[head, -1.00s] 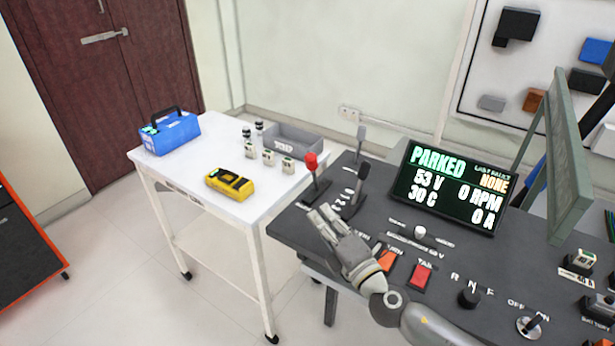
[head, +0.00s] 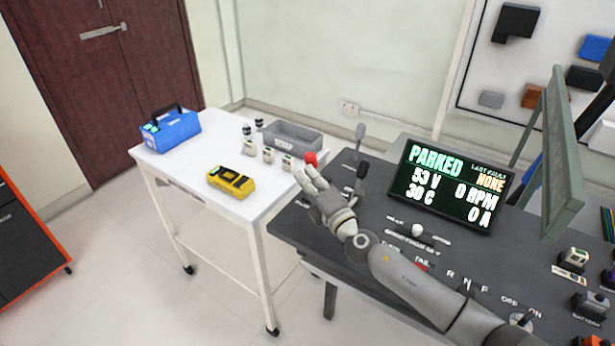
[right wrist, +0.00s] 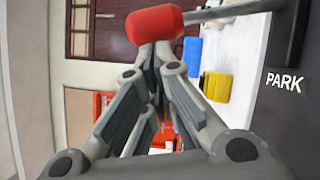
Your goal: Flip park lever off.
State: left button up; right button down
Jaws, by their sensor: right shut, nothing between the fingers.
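The park lever, with a red knob (head: 310,158), stands at the left end of the dark console. In the right wrist view the red knob (right wrist: 154,24) is just beyond my fingertips, on a grey shaft running to the right. The word PARK is printed on the console beside it. My right gripper (head: 306,175) is shut and empty, its tips right at the knob; I cannot tell whether they touch it. It hides most of the lever's shaft in the head view. The screen (head: 450,187) reads PARKED. My left gripper is not in view.
Black (head: 361,172) and grey (head: 360,133) levers stand on the console right of the red one. A white table (head: 185,167) on the left holds a blue toolbox (head: 171,133), a yellow meter (head: 231,181) and a grey scrap bin (head: 292,136).

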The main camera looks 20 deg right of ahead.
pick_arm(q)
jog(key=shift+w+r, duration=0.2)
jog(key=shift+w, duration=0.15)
pick_arm(e)
jog(key=shift+r, duration=0.1)
pick_arm(q)
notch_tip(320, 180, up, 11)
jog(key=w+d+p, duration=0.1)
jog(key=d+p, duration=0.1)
jog(key=p, duration=0.9)
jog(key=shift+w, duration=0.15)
pick_arm(e)
jog(key=w+d+r+m+g, duration=0.2)
jog(key=w+d+m, duration=0.2)
jog(key=d+m, duration=0.1)
jog(key=shift+w+d+r, duration=0.35)
jog(key=shift+d, duration=0.15)
jog(key=shift+h, duration=0.4)
